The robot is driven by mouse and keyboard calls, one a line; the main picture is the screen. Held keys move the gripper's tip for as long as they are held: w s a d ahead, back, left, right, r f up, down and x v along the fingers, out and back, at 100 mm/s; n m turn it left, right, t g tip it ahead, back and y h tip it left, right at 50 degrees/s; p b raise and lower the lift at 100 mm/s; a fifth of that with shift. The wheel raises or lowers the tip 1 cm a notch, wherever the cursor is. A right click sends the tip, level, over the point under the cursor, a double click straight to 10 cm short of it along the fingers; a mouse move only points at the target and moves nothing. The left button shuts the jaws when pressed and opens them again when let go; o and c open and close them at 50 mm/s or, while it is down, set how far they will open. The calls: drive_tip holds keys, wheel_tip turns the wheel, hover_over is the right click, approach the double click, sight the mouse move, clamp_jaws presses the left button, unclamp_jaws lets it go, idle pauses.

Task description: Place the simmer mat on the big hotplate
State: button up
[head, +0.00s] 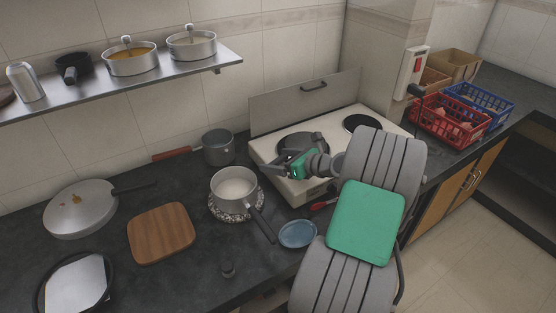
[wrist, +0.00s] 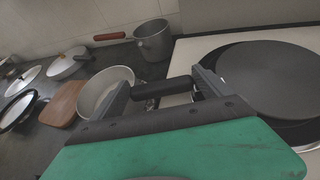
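A flat dark grey disc, which looks like the simmer mat (head: 303,141), lies over the big hotplate on the left of the white cooktop. In the wrist view the simmer mat (wrist: 272,78) is at the right, with the black big hotplate (wrist: 212,61) showing as a ring around part of its edge. My gripper (head: 281,160) is beside the mat's near-left edge. In the wrist view my gripper (wrist: 160,78) has its fingers spread wide. Nothing appears held.
A smaller hotplate (head: 362,123) is at the right of the cooktop. A pot (head: 234,188) stands on a speckled round mat (head: 213,211), its handle pointing forward. A grey saucepan (head: 219,148), blue plate (head: 297,234) and wooden board (head: 161,233) are on the counter.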

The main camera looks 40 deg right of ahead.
drive_tip(key=shift+o, duration=1)
drive_tip(key=shift+r, duration=0.15)
drive_tip(key=v, duration=1.2)
